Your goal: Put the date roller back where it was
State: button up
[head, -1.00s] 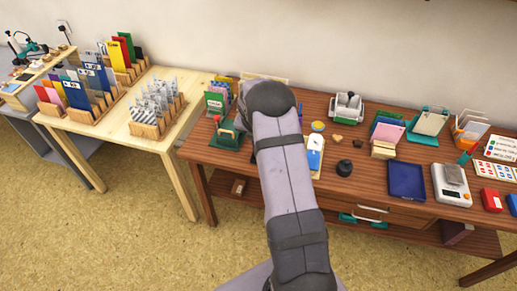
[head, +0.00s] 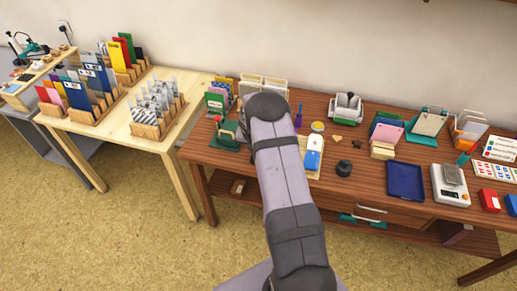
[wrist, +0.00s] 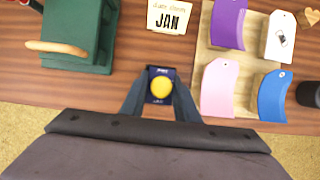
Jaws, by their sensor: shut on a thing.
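In the wrist view my gripper (wrist: 158,100) is shut on a dark blue block with a round yellow top, which I take as the date roller (wrist: 160,85). It is seen from above, between the two fingers, over the brown table near its front edge. I cannot tell whether its underside touches the table. A cream card reading JAN (wrist: 170,17) is just beyond it. In the head view my arm hides the gripper and the roller.
A dark green box with a wooden handle (wrist: 75,40) stands to the left. A light wooden board (wrist: 240,60) with several coloured tags lies to the right. A dark round object (head: 343,168) is right of the board. Bare table surrounds the roller.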

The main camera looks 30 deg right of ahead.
jog(key=shift+f, duration=0.1)
jog(key=o, duration=1)
jog(key=shift+o, duration=0.2)
jog(key=b+v, duration=0.1)
jog(key=v, duration=1.1)
jog(key=s+a+r+m+g+y, duration=0.1)
jog(key=s+a+r+m, duration=0.1)
jog(key=s+a+m, duration=0.4)
jog(key=s+a+r+m+g+y, duration=0.1)
jog(key=s+a+m, duration=0.5)
jog(key=s+m, duration=0.6)
jog(key=s+a+r+m+g+y, duration=0.1)
jog(key=s+a+r+m, duration=0.1)
jog(key=s+a+m, duration=0.4)
jog(key=s+m, duration=0.3)
jog(key=s, duration=0.1)
jog(key=shift+a+r, duration=0.3)
